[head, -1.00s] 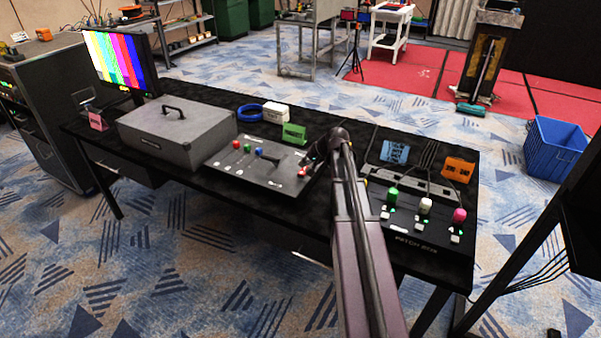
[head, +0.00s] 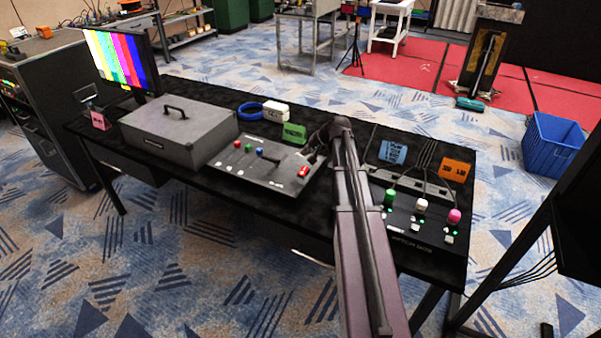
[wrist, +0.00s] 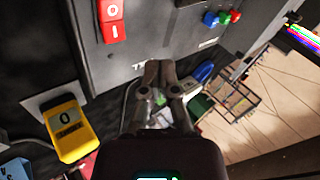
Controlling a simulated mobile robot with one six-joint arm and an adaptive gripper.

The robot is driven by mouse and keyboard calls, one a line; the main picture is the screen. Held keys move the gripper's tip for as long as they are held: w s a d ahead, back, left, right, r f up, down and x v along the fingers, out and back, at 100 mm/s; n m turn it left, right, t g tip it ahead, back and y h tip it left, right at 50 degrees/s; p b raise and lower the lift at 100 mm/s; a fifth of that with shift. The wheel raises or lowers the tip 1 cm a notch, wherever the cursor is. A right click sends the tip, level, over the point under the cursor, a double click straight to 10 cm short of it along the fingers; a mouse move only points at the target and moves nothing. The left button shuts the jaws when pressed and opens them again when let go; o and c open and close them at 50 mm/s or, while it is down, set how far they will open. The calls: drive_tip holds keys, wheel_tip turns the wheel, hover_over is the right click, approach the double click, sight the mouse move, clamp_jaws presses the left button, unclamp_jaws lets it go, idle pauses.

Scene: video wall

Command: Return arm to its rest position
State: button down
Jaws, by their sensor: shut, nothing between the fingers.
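My arm (head: 352,215) reaches from the bottom of the head view up over the black table. My gripper (wrist: 160,72) shows in the wrist view with its two fingers together and nothing between them.
The black table (head: 235,215) carries a grey case (head: 180,135), a green block (head: 293,133), an orange block (head: 456,169) and a patch box with coloured plugs (head: 422,205). A monitor (head: 118,62) stands at the left. A blue crate (head: 553,145) sits on the floor at right.

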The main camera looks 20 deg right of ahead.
drive_tip(key=shift+a, duration=0.15)
drive_tip(key=s+a+r+n+g+h+p, duration=0.1)
drive_tip(key=s+a+n+g+h+p, duration=0.1)
drive_tip(key=s+a, duration=0.9)
drive_tip(key=s+a+r+n+g+h+p, duration=0.2)
drive_tip(key=s+a+n+g+p, duration=0.3)
drive_tip(key=s+a, duration=0.7)
drive_tip(key=s, duration=0.3)
drive_tip(key=shift+a+n+p, duration=0.3)
drive_tip(key=shift+p, duration=0.05)
